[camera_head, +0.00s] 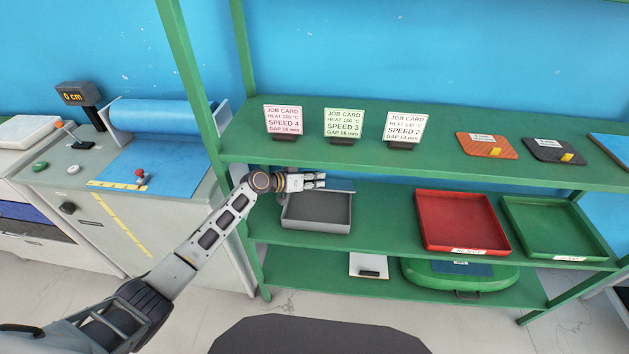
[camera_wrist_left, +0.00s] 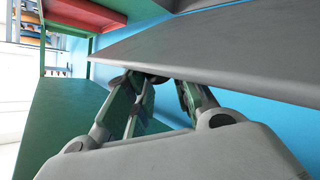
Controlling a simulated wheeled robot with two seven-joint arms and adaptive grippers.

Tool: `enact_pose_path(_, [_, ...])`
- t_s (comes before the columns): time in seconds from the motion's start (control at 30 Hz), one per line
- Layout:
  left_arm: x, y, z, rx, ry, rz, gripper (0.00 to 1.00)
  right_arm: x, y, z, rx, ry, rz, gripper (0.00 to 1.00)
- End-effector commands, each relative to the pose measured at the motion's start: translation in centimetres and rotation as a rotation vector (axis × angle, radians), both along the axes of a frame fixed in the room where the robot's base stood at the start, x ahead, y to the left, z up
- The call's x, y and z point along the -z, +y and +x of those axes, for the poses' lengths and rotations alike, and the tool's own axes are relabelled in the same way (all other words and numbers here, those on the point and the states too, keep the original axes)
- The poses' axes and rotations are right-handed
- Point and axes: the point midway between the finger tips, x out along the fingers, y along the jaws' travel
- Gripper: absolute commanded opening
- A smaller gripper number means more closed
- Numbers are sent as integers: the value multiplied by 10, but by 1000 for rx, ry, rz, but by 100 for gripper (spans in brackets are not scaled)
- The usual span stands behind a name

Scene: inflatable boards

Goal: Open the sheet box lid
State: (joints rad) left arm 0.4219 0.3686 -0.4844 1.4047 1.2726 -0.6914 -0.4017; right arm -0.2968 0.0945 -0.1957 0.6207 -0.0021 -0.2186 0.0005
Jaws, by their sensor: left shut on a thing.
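The sheet box (camera_head: 316,226) is a grey open-topped box on the left of the middle shelf, and its dark inside shows. Its lid (camera_head: 341,185) stands raised at the box's back edge, partly hidden by my gripper. In the left wrist view the lid (camera_wrist_left: 225,45) is a wide grey panel tilted across the upper part. My left gripper (camera_head: 316,181) is above the box's back edge, and its fingers (camera_wrist_left: 168,82) are shut on the lid. The exact contact is partly hidden. My right gripper is not in view.
A red tray (camera_head: 463,246) and a green tray (camera_head: 513,215) stand to the right on the middle shelf (camera_head: 385,235). The upper shelf, with several job cards (camera_head: 344,122), is close above my gripper. A green post (camera_head: 190,80) stands left of the box.

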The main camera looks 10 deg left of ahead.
Motion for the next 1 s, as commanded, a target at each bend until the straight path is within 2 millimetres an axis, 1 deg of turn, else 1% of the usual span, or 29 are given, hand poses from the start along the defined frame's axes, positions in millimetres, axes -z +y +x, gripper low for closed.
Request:
enact_pose_path(0.17, [-2,1,2,-2,7,-1,0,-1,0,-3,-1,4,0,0])
enact_pose_path(0.5, [-2,1,2,-2,7,-1,0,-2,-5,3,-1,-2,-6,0])
enact_pose_path(0.53, [-2,1,2,-2,7,-1,27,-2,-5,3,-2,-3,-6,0])
enact_pose_path(0.6, [-2,1,2,-2,7,-1,36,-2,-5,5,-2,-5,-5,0])
enact_pose_path(0.67, [-1,1,2,-2,7,-1,43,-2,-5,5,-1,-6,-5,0])
enact_pose_path(1.0, [-1,1,1,-1,8,0,43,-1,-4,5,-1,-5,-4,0])
